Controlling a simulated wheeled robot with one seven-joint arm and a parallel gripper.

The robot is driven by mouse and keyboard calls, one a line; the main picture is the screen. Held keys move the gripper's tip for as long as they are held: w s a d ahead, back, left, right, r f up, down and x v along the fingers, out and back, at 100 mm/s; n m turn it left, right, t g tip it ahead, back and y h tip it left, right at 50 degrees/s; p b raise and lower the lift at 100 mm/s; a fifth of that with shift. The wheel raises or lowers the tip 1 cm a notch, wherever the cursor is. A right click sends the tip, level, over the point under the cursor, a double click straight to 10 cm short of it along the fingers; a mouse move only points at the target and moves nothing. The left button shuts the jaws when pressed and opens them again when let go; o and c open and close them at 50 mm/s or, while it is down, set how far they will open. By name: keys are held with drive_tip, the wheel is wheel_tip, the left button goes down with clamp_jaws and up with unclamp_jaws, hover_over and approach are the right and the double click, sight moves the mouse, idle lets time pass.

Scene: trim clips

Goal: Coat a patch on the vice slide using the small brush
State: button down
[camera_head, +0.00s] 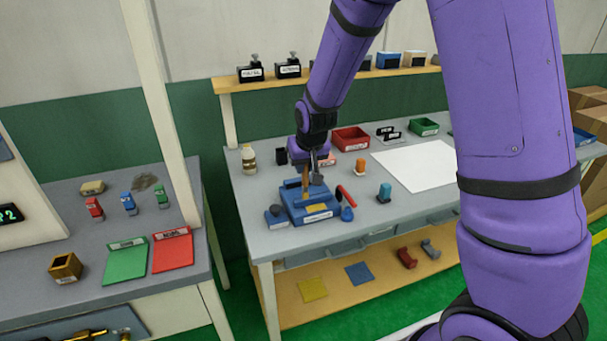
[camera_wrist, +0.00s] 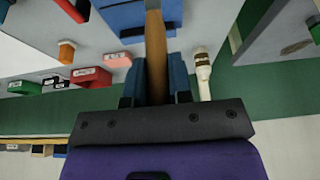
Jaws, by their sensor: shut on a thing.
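The blue vice (camera_head: 300,214) sits near the front left of the main bench, with a pale yellow rectangle (camera_head: 316,209) on its front part. It also shows at the top of the wrist view (camera_wrist: 122,17). My gripper (camera_head: 313,172) is over the vice, pointing down. It is shut on the small brush, whose wooden handle (camera_wrist: 156,55) stands between the fingers in the wrist view. The handle also shows in the head view (camera_head: 305,178). The brush's bristle end is hidden, so I cannot tell whether it touches the vice slide.
A bottle (camera_head: 248,159) stands behind the vice at left. A red-handled tool (camera_head: 346,196) and a blue-topped item (camera_head: 384,193) stand to the right. A red bin (camera_head: 351,139) is behind. The white sheet (camera_head: 420,166) lies clear at right.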

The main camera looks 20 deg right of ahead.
drive_tip(key=shift+r, duration=1.75)
